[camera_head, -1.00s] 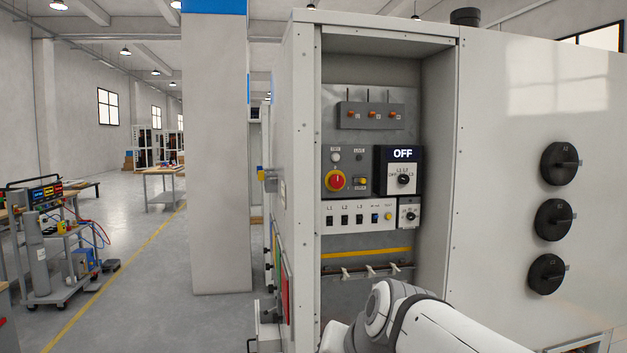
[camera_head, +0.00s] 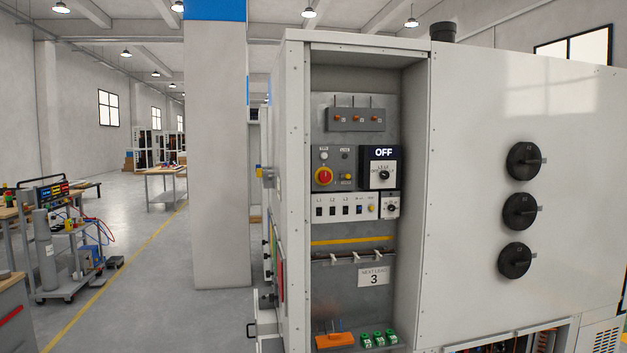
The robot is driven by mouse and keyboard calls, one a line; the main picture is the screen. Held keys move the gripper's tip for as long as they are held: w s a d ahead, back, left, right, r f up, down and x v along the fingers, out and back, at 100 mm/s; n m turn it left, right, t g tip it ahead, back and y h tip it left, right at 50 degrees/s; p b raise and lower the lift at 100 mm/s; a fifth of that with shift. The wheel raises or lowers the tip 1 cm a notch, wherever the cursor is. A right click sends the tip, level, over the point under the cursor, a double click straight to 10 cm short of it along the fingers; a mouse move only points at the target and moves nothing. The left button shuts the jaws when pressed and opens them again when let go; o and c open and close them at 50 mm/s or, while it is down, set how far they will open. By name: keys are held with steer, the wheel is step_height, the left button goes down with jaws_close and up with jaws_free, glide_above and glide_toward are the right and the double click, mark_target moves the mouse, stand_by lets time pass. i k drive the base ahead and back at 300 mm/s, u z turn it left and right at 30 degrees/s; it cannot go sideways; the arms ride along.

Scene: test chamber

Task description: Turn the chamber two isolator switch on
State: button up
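Three black rotary switches sit in a column on the white cabinet's right side panel: an upper one (camera_head: 525,161), a middle one (camera_head: 522,211) and a lower one (camera_head: 515,260). Each has a grey handle sticking out to the right. Their markings are too small to read, so I cannot tell which belongs to chamber two. My gripper is not in view.
The bay also holds a row of small switches (camera_head: 340,210), a sign reading 3 (camera_head: 374,277), an orange block (camera_head: 335,340) and green items (camera_head: 378,338) at the bottom. A pillar (camera_head: 215,150) stands left of the cabinet (camera_head: 460,120). Open floor (camera_head: 150,300) lies further left, beside a cart (camera_head: 65,255).

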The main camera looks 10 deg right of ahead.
mark_target(324, 176)
steer(key=z, duration=2)
steer(key=i, duration=2.15)
steer(key=z, duration=5.95)
steer(key=i, duration=0.1)
steer(key=z, duration=3.35)
steer(key=i, duration=1)
